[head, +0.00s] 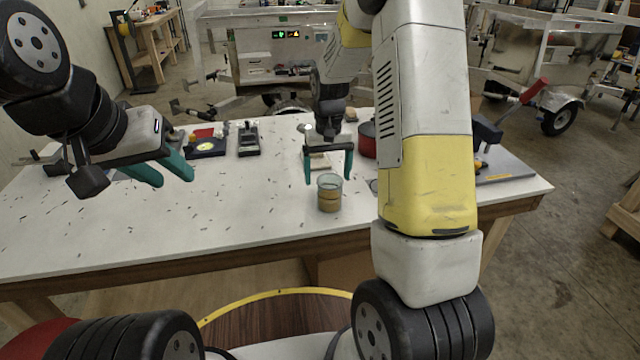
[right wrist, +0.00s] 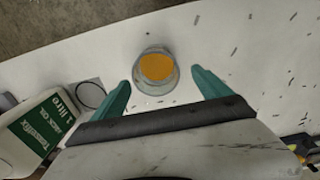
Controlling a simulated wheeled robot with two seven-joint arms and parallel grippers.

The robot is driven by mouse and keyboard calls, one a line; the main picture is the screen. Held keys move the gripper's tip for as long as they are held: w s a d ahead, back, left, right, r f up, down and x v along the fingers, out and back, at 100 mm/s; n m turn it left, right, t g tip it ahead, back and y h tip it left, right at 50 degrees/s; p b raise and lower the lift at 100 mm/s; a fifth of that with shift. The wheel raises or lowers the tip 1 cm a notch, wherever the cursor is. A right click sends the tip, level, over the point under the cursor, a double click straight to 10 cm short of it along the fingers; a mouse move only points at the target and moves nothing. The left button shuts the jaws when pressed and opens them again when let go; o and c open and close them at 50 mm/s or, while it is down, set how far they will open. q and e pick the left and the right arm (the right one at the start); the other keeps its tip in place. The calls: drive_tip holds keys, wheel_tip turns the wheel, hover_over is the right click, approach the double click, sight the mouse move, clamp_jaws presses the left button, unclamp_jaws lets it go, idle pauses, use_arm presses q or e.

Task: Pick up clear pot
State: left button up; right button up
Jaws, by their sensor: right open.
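The clear pot (head: 329,192) stands upright on the white table near its front edge, with an amber-orange content in its lower part. In the right wrist view the pot (right wrist: 156,72) lies ahead of the fingertips, roughly midway between them. My right gripper (head: 329,180) is open, its teal fingers pointing down just behind and above the pot. The right wrist view shows both fingers (right wrist: 160,84) spread and empty. My left gripper (head: 170,178) hangs over the left part of the table, its teal fingers apart and nothing between them.
A red pot (head: 367,140) stands to the right, partly behind my right arm. Black devices (head: 248,139) sit at the back. The white table (head: 200,225) is mostly clear at front left, with small dark scraps.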

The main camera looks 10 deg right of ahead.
sight(330, 195)
drive_tip(key=f, duration=0.7)
drive_tip(key=shift+s+d+f, duration=0.25)
drive_tip(key=shift+s+f, duration=0.05)
drive_tip(key=shift+s, duration=0.1)
drive_tip(key=c, duration=1.6)
drive_tip(key=shift+r, duration=0.1)
